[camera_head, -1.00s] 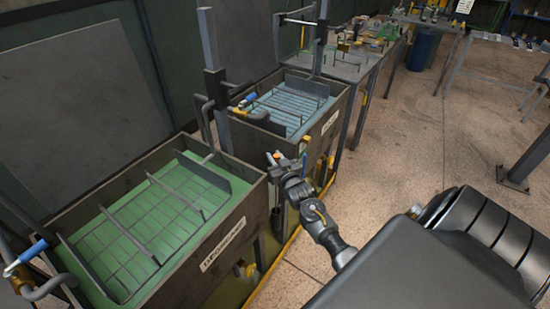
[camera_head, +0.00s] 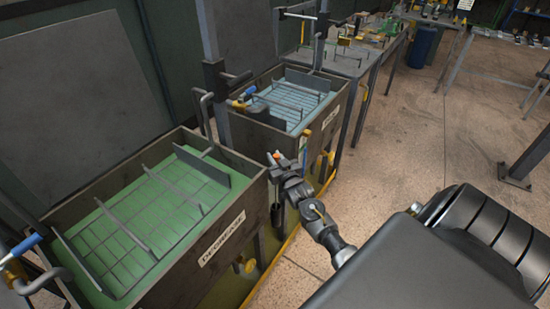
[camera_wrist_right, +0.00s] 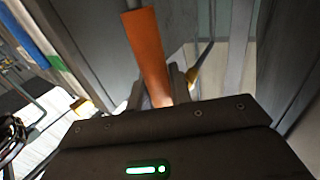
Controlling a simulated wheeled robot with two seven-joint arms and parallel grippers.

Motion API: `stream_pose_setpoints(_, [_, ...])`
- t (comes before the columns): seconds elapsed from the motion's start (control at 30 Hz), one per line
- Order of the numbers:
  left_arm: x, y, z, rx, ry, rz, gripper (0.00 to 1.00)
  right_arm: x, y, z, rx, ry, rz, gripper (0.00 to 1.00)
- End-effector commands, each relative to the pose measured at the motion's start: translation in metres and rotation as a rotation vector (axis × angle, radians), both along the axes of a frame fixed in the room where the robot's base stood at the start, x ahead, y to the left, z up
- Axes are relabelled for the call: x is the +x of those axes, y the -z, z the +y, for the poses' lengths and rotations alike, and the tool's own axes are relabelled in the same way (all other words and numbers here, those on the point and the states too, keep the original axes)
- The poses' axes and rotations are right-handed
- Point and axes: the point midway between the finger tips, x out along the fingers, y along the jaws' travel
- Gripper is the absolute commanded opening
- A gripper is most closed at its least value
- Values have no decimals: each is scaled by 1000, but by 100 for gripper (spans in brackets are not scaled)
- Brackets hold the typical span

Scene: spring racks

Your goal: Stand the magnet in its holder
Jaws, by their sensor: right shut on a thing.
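My right gripper (camera_head: 279,162) is beside the tanks, near the right corner of the green tank. It is shut on an orange rod-like piece, which I take to be the magnet's handle (camera_wrist_right: 148,55). In the right wrist view the piece stands tilted between the fingers, and its top runs up near the upper edge. My left gripper is not in view.
A tank with green liquid (camera_head: 215,240), labelled "DEGREASE", stands at the left. A tank with bluish liquid (camera_head: 335,117) stands behind it. Racks sit in both. A work table (camera_head: 350,65) and a blue bin (camera_head: 423,47) are farther back. The floor at right is mostly clear.

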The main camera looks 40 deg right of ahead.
Motion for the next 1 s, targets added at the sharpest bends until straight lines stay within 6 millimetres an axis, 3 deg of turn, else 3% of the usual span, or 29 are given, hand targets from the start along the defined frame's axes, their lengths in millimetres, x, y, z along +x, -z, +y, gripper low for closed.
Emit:
stream_pose_setpoints(0.03, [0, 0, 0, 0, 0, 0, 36, 0, -1, 0, -1, 0, -3, 25])
stream_pose_setpoints(0.2, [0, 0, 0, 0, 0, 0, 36, 0, -1, 0, -1, 0, -2, 46])
stream_pose_setpoints(0.57, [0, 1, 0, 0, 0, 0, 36, -7, 2, 2, 0, 0, 1, 46])
stream_pose_setpoints(1.0, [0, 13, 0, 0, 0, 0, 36, -83, 1, 23, 1, 0, 0, 46])
